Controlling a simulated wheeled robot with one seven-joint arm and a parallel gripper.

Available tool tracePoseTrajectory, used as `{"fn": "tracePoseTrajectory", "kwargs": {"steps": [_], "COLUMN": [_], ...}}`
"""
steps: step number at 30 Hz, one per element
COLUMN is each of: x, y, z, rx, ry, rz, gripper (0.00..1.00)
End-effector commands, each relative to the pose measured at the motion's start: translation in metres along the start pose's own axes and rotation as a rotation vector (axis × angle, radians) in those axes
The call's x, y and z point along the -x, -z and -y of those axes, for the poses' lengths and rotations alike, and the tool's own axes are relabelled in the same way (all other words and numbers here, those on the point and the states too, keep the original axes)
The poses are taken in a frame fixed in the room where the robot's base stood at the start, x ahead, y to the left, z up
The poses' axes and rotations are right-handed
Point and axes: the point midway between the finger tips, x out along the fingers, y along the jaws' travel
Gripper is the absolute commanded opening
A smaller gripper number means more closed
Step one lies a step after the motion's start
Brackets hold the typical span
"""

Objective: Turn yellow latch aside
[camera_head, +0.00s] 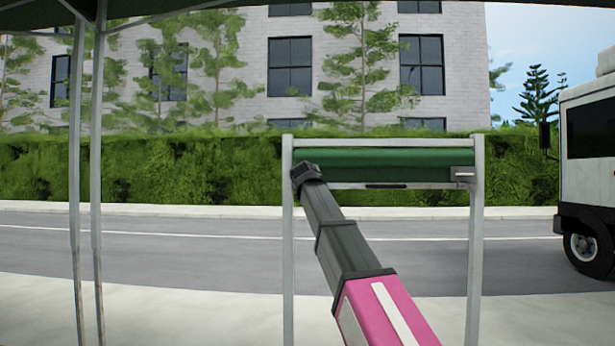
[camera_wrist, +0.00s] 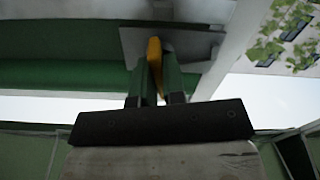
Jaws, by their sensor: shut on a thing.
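The yellow latch (camera_wrist: 154,56) is in the upper middle of the wrist view, a narrow upright piece in front of a grey plate (camera_wrist: 190,44). My gripper (camera_wrist: 157,70) is shut on it, with one green finger on each side. In the head view my dark arm reaches up to the left end of a green roller-like bar (camera_head: 385,164) in a grey frame. My gripper (camera_head: 306,173) is at the frame's left post there. The latch is not visible in the head view, hidden at my arm's end.
The frame has a left post (camera_head: 288,250) and a right post (camera_head: 475,250). A silver fitting (camera_head: 463,174) sits at the bar's right end. Thin poles (camera_head: 86,170) stand at the left. A white truck (camera_head: 590,160) is at the far right, on the road.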

Motion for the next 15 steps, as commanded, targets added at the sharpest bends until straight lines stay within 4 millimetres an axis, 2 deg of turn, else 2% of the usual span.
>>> {"fn": "tracePoseTrajectory", "kwargs": {"steps": [6, 15], "x": [0.0008, 0.0009], "y": [-0.0016, -0.0017], "z": [0.0000, 0.0001], "rx": [-0.140, -0.238], "ry": [0.000, 0.000], "rz": [0.003, 0.003], "gripper": [0.00, 0.00]}}
